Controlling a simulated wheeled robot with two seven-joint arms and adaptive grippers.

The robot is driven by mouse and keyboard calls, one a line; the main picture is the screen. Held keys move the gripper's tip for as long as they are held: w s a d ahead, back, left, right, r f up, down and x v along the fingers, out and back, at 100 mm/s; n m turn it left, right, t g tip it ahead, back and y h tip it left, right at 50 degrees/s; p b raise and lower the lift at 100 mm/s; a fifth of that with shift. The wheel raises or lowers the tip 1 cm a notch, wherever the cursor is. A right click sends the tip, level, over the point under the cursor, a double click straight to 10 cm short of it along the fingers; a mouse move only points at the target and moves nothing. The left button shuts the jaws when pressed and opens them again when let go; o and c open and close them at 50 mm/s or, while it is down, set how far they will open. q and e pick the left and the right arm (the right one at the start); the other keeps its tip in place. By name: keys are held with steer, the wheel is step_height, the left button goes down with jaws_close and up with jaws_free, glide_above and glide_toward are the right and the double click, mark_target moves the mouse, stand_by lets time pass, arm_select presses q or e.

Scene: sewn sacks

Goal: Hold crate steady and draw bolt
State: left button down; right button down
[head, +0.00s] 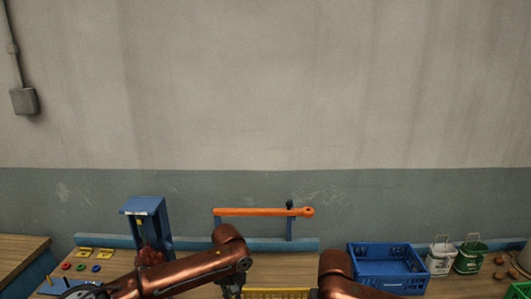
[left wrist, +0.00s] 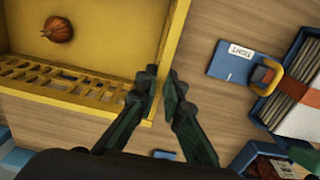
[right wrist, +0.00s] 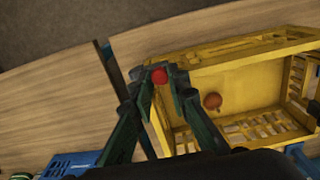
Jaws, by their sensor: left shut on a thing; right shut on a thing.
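The yellow crate (left wrist: 85,110) lies on the wooden bench with its slatted wall showing in the left wrist view. It also fills the right side of the right wrist view (right wrist: 228,82), and a strip of it shows at the bottom of the head view (head: 275,293). A brown-orange onion-like thing (left wrist: 58,27) lies inside it. My left gripper (left wrist: 160,78) is shut on the crate's side wall. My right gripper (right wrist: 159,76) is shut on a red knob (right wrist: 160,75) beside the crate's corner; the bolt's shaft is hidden. The right gripper is hidden in the head view.
A blue crate (head: 385,279) and two pails (head: 440,262) stand at right on the bench. A blue stand (head: 143,207) and coloured rings (head: 81,267) are at left. An orange bar (head: 262,212) stands at the back. A blue card (left wrist: 232,62) lies beside the yellow crate.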

steer(key=shift+a, duration=1.7)
stand_by(0.3)
steer(key=c, duration=1.9)
jaws_free()
steer(key=shift+d, duration=0.1)
steer(key=shift+r, duration=4)
